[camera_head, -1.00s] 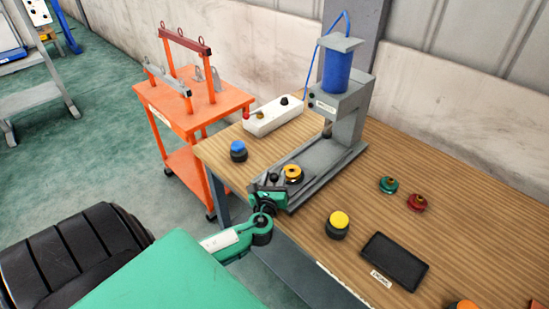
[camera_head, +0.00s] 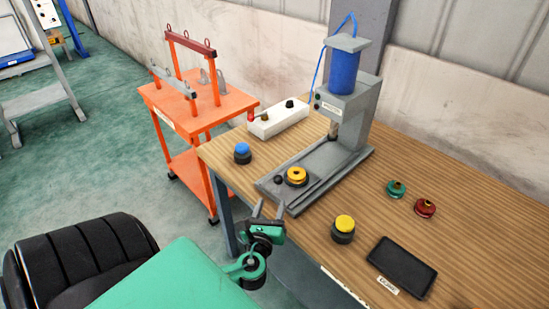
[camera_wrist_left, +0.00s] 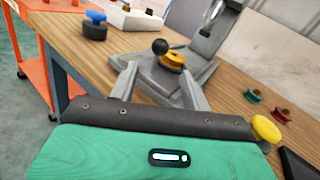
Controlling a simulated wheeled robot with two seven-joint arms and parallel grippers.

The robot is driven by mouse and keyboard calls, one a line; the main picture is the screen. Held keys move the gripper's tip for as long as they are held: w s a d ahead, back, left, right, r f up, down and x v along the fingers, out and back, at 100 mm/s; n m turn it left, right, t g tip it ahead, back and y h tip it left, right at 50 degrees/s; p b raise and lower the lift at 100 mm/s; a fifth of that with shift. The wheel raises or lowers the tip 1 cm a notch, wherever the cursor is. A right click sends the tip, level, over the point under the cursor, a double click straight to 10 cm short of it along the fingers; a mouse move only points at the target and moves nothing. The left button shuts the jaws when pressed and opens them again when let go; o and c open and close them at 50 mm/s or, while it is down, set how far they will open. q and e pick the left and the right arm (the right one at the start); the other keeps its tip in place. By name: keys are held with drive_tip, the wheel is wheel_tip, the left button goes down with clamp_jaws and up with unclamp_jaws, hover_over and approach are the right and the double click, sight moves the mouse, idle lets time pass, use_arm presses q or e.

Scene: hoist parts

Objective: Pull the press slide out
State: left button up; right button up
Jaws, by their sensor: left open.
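The press (camera_head: 348,105) is a grey frame with a blue cylinder, standing on the wooden bench. On the front part of its long grey base, out from under the ram, sits a yellow-orange ring part (camera_head: 297,177) with a dark underside. A black ball knob (camera_head: 279,181) is beside it at the slide's front end. My left gripper (camera_head: 269,208) is open and empty, just in front of the base's front end and apart from the knob. In the left wrist view, the knob (camera_wrist_left: 160,46) and ring part (camera_wrist_left: 173,61) show beyond and between the spread fingers (camera_wrist_left: 158,82).
A blue-topped button (camera_head: 242,153) stands left of the press, a yellow-topped one (camera_head: 343,229) to its right. A white control box (camera_head: 278,119), green (camera_head: 396,189) and red (camera_head: 424,208) parts and a dark tablet (camera_head: 402,266) are also on the bench. An orange cart (camera_head: 200,110) stands behind left.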

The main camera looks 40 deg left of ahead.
use_arm(q)
drive_tip(key=shift+v, duration=1.45)
